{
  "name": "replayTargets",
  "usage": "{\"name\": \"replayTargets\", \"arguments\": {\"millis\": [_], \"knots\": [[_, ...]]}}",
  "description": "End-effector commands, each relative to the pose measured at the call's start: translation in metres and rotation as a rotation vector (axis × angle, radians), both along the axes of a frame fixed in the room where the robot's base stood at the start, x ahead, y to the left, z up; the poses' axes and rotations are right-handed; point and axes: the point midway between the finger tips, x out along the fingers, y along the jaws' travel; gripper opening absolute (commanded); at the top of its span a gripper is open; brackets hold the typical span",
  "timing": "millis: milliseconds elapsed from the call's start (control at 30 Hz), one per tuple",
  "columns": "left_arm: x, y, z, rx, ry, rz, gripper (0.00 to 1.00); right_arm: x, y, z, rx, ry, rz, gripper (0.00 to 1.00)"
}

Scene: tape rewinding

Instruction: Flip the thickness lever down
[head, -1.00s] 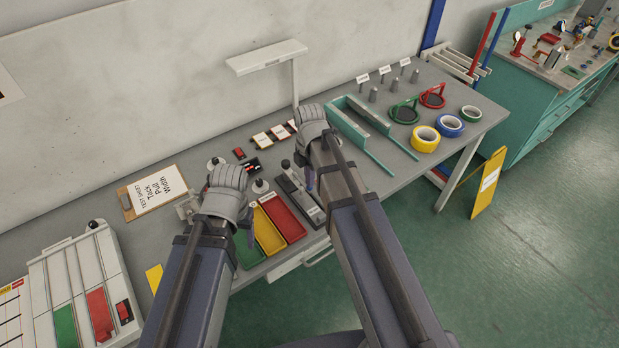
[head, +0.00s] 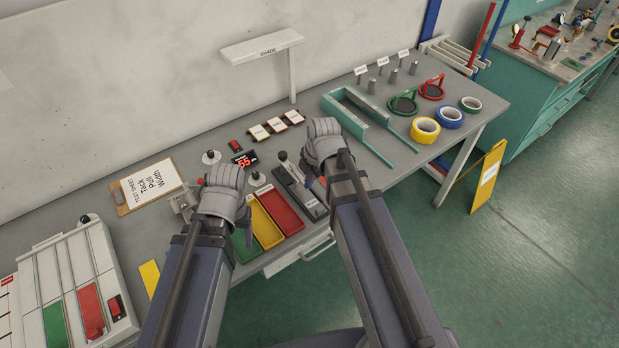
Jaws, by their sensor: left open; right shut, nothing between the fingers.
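A display with red digits (head: 244,159) stands between the grippers.
Green, yellow and red trays (head: 279,212) lie at the front edge. A clipboard (head: 148,187) is at left, a teal frame (head: 372,122) at right, with tape rolls (head: 425,130) beyond. Two small white-based posts (head: 258,179) stand near my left gripper.

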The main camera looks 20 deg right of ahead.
Motion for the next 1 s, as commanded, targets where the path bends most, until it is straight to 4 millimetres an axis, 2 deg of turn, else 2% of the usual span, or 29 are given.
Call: {"name": "replayTargets", "arguments": {"millis": [400, 767, 1000], "knots": [[0.0, 0.0, 0.017, 0.0, 0.0, 0.0, 0.66, 0.0, 0.0, 0.016, 0.0, 0.001, 0.0, 0.0], [0.0, 0.0, 0.016, 0.0, 0.0, -0.001, 0.66, 0.0, 0.0, 0.016, 0.0, 0.001, 0.0, 0.0], [0.0, 0.0, 0.026, 0.0, 0.0, -0.001, 0.66, -0.002, 0.005, 0.026, 0.0, 0.001, 0.0, 0.0]]}}
